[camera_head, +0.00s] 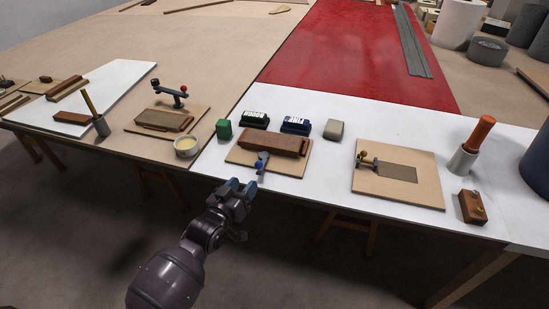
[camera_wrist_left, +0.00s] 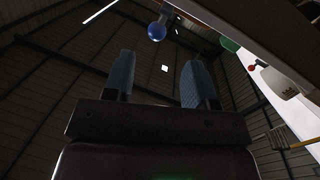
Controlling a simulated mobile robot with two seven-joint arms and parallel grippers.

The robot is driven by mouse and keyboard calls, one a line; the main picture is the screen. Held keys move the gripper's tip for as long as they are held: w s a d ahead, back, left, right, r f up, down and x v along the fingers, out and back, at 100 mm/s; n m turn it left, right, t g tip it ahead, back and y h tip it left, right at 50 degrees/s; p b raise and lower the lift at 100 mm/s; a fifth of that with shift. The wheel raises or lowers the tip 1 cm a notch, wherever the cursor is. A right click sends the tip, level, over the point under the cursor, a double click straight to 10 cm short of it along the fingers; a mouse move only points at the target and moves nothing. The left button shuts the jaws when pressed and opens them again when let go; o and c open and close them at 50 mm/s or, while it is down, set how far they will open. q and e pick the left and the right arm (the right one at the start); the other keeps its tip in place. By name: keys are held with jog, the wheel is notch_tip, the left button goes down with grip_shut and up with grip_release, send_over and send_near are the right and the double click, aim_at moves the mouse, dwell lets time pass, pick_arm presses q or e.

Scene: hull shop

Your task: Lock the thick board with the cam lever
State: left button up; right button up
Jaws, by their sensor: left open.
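A thick brown board (camera_head: 273,143) lies on a light wooden base (camera_head: 242,160) near the front edge of the white bench top. A short grey cam lever with a blue knob (camera_head: 259,164) stands at the front side of this board. My left gripper (camera_head: 237,187) is open and empty, with blue-grey fingertips, just in front of the bench edge, left of and nearer than the knob. In the left wrist view the blue knob (camera_wrist_left: 156,31) shows beyond the two spread fingers, apart from them. My right gripper is not in view.
A green block (camera_head: 223,130), two dark labelled blocks (camera_head: 255,118) and a grey block (camera_head: 334,130) stand behind the board. Another fixture base (camera_head: 400,193) is right. Space before the bench is free.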

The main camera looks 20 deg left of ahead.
aim_at(261, 162)
pick_arm(q)
jog(key=shift+n, duration=0.5)
jog(key=w, duration=0.3)
jog(key=w+d+b, duration=0.1)
jog(key=w, duration=0.2)
jog(key=w+d, duration=0.1)
jog(key=w, duration=0.2)
jog(key=shift+w+b, duration=0.2)
jog(key=shift+b, duration=0.15)
jog(key=shift+w+r, duration=0.1)
jog(key=shift+w, duration=0.25)
jog(key=shift+w+d, duration=0.1)
jog(key=shift+w, duration=0.2)
jog(key=shift+r, duration=0.1)
jog(key=c, duration=0.9)
grip_shut()
